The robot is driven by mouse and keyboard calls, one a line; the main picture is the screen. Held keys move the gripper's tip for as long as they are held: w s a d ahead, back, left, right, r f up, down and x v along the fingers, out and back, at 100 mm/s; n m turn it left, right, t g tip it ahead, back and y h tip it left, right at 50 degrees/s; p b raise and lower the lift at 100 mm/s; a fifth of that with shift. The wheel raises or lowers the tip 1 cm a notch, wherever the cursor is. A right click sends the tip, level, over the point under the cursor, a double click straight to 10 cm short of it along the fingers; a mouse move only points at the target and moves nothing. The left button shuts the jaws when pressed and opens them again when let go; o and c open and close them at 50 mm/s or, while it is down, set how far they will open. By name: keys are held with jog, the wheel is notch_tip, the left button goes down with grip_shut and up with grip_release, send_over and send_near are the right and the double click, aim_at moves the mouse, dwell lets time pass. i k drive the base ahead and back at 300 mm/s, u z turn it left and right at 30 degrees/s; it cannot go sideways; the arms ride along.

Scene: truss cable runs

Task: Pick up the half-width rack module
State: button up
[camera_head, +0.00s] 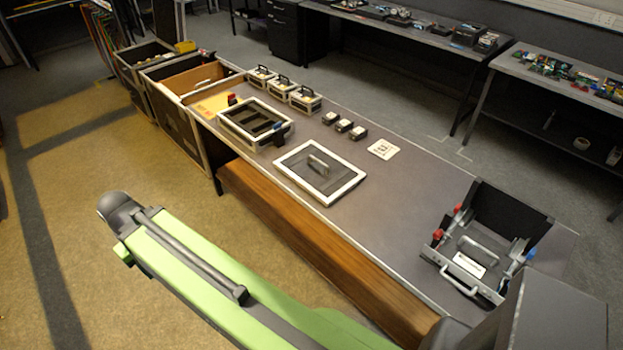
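Several pieces could be the half-width rack module; I cannot tell which. My gripper's fingers do not show.
The floor at left is clear.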

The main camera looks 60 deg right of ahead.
aim_at(476, 263)
jog(key=z, duration=1.6)
jog(key=k, duration=0.2)
jog(key=z, duration=1.85)
jog(key=k, duration=0.95)
jog(key=u, duration=0.15)
jog(key=i, duration=0.95)
jog(key=z, duration=0.1)
